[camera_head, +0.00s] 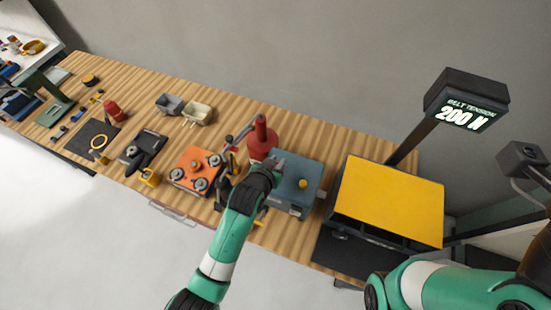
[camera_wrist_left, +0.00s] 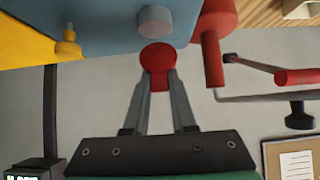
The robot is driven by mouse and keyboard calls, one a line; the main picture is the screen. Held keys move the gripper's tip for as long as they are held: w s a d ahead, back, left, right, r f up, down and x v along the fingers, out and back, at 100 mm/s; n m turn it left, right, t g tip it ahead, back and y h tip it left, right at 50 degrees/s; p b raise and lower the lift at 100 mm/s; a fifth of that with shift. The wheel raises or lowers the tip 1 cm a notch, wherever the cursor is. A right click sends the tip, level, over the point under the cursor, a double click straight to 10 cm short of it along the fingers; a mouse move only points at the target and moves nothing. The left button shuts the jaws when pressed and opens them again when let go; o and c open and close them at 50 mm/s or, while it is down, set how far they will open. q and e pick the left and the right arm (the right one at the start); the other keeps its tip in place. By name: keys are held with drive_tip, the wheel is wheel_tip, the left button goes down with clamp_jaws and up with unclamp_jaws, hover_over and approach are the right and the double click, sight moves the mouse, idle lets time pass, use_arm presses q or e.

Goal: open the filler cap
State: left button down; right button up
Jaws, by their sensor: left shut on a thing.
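A blue-grey box (camera_head: 300,180) stands on the workbench with a yellow knob (camera_head: 303,184) on it. My left gripper (camera_head: 274,163) is over the box's left part. In the left wrist view, its two fingers are shut on a small red cap-like piece (camera_wrist_left: 158,57) with a round head. A short grey round stub (camera_wrist_left: 155,18) shows on the blue box just beyond the red piece, and the two look apart. The yellow knob (camera_wrist_left: 68,42) is also in that view. In the head view the fingers hide the red piece. My right gripper is out of view.
A red oil can (camera_head: 262,138) stands close behind my left gripper. A yellow-topped machine (camera_head: 390,200) is to the right, below a sign reading "BELT TENSION 200 N" (camera_head: 466,105). An orange plate with knobs (camera_head: 197,172) and two small bins (camera_head: 197,112) lie to the left.

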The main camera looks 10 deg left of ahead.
use_arm(q)
drive_tip(key=shift+w+d+r+g+p, duration=0.15)
drive_tip(key=shift+w+g+p, duration=0.35)
drive_tip(key=shift+g+p, duration=0.65)
drive_tip(key=shift+w+f+g+y+p, duration=0.2)
drive_tip(key=shift+w+g+y+p, duration=0.15)
drive_tip(key=shift+y, duration=0.15)
drive_tip(key=shift+w+d+r+g, duration=0.1)
drive_tip(key=shift+g, duration=0.2)
drive_tip(key=c, duration=0.7)
unclamp_jaws()
